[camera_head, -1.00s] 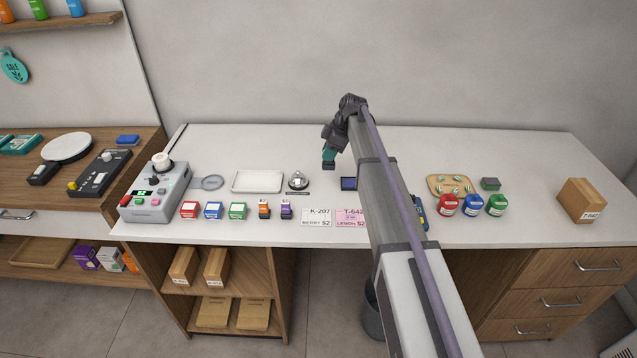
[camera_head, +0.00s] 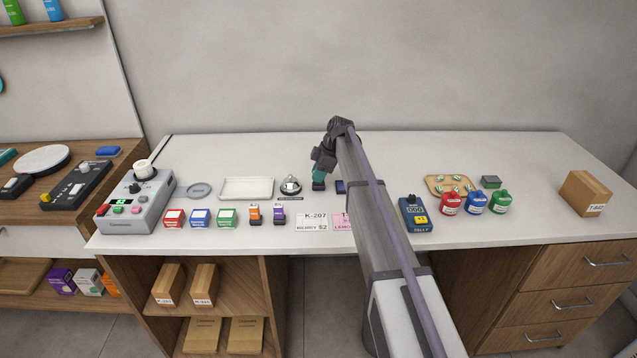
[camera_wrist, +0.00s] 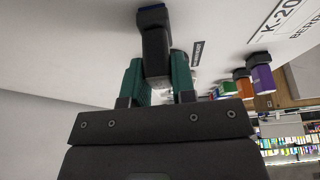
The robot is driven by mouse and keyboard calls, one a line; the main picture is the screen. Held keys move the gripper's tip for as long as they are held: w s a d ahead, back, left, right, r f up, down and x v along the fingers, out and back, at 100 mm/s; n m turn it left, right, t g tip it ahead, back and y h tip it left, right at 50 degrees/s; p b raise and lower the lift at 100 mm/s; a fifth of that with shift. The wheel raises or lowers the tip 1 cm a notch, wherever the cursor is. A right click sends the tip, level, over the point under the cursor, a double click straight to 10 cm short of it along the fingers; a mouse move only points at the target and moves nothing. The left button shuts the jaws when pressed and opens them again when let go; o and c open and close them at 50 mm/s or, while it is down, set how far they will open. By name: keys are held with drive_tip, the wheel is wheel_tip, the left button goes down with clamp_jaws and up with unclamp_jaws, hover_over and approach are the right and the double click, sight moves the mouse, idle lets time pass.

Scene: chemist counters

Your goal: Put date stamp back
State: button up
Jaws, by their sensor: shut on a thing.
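My gripper (camera_head: 319,172), with teal fingers, is shut on a dark stamp, taken to be the date stamp (camera_wrist: 155,45). The stamp hangs below the fingers and has a blue edge at its end; it also shows in the head view (camera_head: 318,186). An orange stamp (camera_head: 254,214) and a purple stamp (camera_head: 279,214) stand nearer the front edge, left of my gripper.
Left on the white counter (camera_head: 400,150) are a grey machine (camera_head: 136,203), a white tray (camera_head: 247,188), the bell (camera_head: 290,186) and red, blue and green boxes (camera_head: 200,218). Right are a blue device (camera_head: 415,214), coloured bottles (camera_head: 476,203) and a carton (camera_head: 586,193). The back strip is clear.

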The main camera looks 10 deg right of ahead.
drive_tip(key=shift+r, duration=0.15)
drive_tip(key=shift+f, duration=0.2)
drive_tip(key=o, duration=0.8)
drive_tip(key=shift+r, duration=0.15)
